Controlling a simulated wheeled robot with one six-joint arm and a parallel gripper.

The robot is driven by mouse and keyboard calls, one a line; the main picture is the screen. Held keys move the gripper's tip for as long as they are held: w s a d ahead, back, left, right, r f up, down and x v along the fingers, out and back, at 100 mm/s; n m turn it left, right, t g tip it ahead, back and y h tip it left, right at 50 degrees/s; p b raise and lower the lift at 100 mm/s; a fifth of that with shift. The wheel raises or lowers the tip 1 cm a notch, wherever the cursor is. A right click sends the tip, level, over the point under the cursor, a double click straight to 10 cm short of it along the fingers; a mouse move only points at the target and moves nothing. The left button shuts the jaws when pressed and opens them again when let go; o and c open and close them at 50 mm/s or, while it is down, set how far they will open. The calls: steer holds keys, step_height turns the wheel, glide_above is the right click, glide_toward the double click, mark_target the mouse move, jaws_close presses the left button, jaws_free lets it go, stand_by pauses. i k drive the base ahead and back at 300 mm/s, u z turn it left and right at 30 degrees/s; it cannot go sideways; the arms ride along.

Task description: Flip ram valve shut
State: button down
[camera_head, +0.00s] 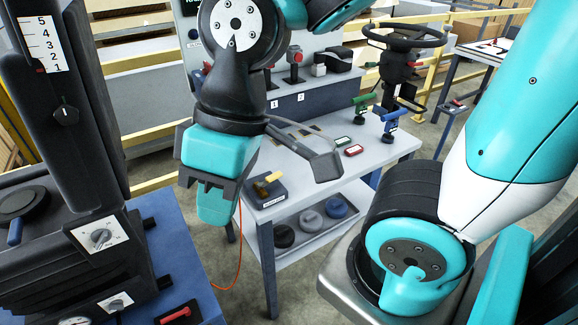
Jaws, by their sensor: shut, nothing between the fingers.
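No label that I can read names the ram valve, so I cannot tell for certain which lever it is. A yellow-handled lever (274,177) sits on a dark block (267,192) at the trolley's near left corner. A red-handled lever (176,315) is on the blue bench at the bottom left, partly cut off by the frame. Green (363,100) and blue (393,115) handles stand at the trolley's right side. My gripper (213,212) points down, shut and empty, left of the yellow-handled lever and apart from it in the picture.
The grey trolley (330,185) has a lower shelf with several round dark pieces. A dark machine (95,170) with knobs stands close on the left. A steering wheel (405,36) stands behind. An orange cable (238,250) hangs down. Floor shows between bench and trolley.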

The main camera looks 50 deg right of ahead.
mark_target(278, 175)
steer(key=z, duration=0.5)
steer(key=k, duration=1.15)
steer(key=z, duration=1.05)
steer(key=i, duration=1.45)
steer(key=u, duration=0.9)
steer(key=i, duration=0.6)
steer(key=u, duration=0.75)
